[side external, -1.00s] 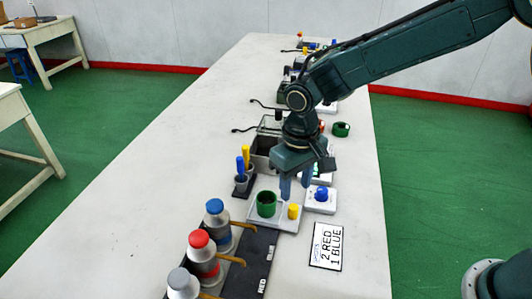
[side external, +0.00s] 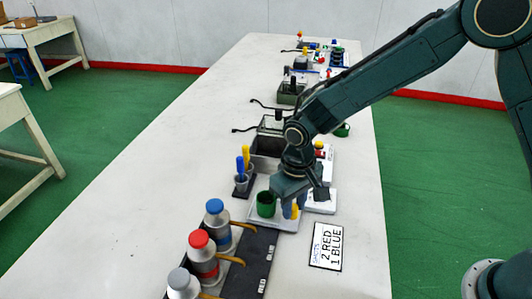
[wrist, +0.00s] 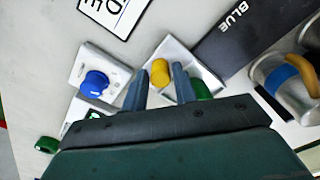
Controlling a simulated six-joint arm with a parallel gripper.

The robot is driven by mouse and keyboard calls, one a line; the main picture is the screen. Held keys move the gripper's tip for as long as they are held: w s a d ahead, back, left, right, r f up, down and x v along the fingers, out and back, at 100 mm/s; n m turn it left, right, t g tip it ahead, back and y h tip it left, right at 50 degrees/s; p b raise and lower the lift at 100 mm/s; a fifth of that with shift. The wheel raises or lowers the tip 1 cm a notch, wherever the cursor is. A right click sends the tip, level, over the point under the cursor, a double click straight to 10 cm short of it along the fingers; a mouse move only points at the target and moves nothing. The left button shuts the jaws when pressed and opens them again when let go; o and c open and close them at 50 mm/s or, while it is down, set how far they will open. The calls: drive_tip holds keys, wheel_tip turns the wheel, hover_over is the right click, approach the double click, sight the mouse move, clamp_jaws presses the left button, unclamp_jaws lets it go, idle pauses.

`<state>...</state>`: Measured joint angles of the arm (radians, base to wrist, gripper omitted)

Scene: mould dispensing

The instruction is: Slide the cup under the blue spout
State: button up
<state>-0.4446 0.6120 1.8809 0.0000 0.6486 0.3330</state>
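The green cup (side external: 266,204) stands upright on a white tray (side external: 262,224), beside a yellow peg (side external: 296,212). My gripper (side external: 293,207) is low over the tray's right side, at the peg. In the wrist view, my fingers (wrist: 161,84) are apart, with the yellow peg (wrist: 160,70) showing between and beyond them; I cannot tell whether they touch it. The cup (wrist: 200,90) is partly hidden behind the right finger. The blue-capped bottle (side external: 216,232) has a tan spout (side external: 243,225) over the black strip marked BLUE (side external: 262,238).
Red-capped (side external: 202,262) and grey-capped (side external: 182,286) bottles stand nearer the camera. A card (side external: 327,246) reads 2 RED, 1 BLUE. A white box with a blue knob (wrist: 95,83) is beside the tray. A grey bin (side external: 266,160) stands behind. The table's left side is clear.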

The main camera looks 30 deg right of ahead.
clamp_jaws()
drive_tip(key=s+a, duration=0.7)
drive_tip(key=shift+a, duration=0.1)
drive_tip(key=shift+o, duration=2.2)
unclamp_jaws()
drive_tip(key=shift+r, duration=0.1)
wheel_tip(320, 180, up, 14)
